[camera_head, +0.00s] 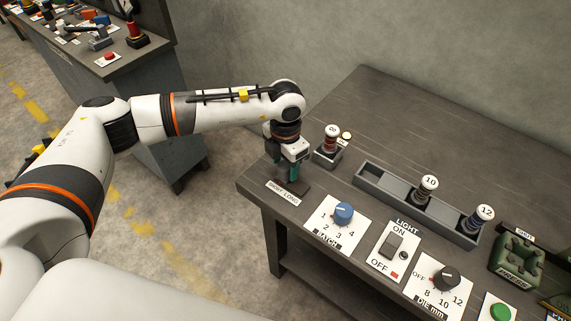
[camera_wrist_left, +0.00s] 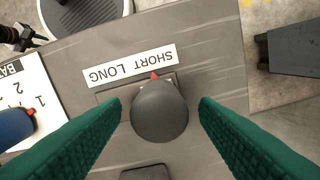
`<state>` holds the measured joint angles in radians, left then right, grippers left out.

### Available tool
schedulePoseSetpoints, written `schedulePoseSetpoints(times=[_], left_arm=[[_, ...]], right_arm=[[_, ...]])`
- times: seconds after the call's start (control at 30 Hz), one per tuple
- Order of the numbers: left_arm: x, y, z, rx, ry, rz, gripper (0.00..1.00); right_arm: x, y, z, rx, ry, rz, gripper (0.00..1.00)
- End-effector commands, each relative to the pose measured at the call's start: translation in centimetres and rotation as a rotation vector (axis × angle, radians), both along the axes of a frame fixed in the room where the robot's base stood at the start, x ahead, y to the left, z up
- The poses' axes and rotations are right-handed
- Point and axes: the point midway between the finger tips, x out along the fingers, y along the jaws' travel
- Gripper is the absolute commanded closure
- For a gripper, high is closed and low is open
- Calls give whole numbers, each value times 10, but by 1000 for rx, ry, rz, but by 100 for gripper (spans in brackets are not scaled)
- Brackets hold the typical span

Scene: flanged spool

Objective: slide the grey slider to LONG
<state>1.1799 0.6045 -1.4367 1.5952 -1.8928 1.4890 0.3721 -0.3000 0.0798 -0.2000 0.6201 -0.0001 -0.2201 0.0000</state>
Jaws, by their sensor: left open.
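The grey slider (camera_wrist_left: 159,111) has a rounded grey knob and a red pointer in the left wrist view. The pointer is beside the SHORT half of the white SHORT/LONG label (camera_wrist_left: 128,66), which appears upside down there. The label also shows at the table's near left corner in the head view (camera_head: 283,194). My left gripper (camera_wrist_left: 159,113) is open, with one green finger on either side of the knob and visible gaps. In the head view my left gripper (camera_head: 290,172) points down at the slider and hides its knob.
The blue BATCH dial (camera_head: 343,212) is right of the label, then the LIGHT switch (camera_head: 392,245) and DIE dial (camera_head: 445,278). A red-banded spool (camera_head: 331,138) stands close behind my gripper. A grey tray (camera_head: 385,193) holds spools numbered 10 and 12. The back of the table is clear.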

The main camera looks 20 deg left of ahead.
Motion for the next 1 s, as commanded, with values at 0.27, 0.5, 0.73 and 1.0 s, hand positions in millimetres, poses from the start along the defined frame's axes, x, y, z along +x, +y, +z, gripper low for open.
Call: schedulePoseSetpoints(times=[0.27,0.5,0.73,1.0], left_arm=[[0,0,-16,-1,-1,0,45],[0,0,-15,-1,-2,0,51],[0,0,-15,-1,-2,0,89],[-4,-12,-16,-3,0,-4,100]], right_arm=[[0,0,2,0,0,0,64],[0,0,1,0,0,0,64],[0,0,1,0,0,0,64],[0,0,-1,0,0,0,64]])
